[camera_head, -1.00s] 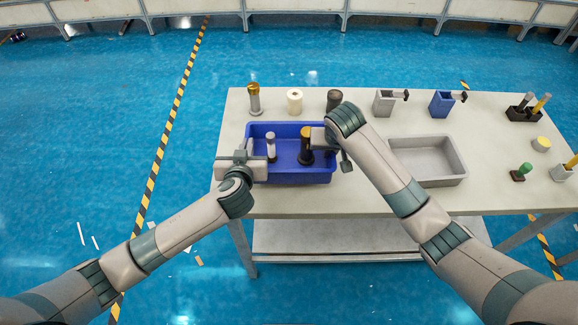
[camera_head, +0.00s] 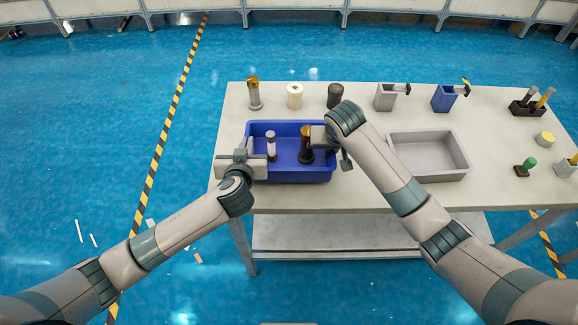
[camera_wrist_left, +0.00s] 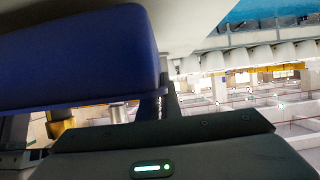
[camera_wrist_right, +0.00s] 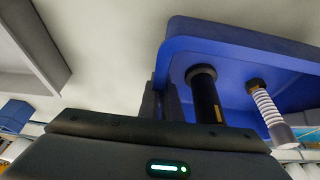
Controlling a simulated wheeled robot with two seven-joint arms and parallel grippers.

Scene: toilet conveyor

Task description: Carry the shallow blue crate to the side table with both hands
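The shallow blue crate (camera_head: 290,175) is over the front left part of the white table (camera_head: 370,195). It holds a grey-white handled item (camera_head: 271,146) and a dark item with a gold top (camera_head: 306,146). My left gripper (camera_head: 249,163) is at the crate's left wall, and my right gripper (camera_head: 330,140) is at its right wall, partly hidden by my arm. The wrist views show narrow fingers closed at the crate wall, in the left wrist view (camera_wrist_left: 75,60) and the right wrist view (camera_wrist_right: 235,45). Whether the crate touches the table is unclear. I cannot identify a separate side table.
A grey bin (camera_head: 428,172) sits right of the crate. Behind stand a gold-topped item (camera_head: 254,96), a white roll (camera_head: 294,96), a dark cylinder (camera_head: 335,96), a grey holder (camera_head: 385,98) and a blue holder (camera_head: 443,99). Open blue floor (camera_head: 70,130) lies left of the table.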

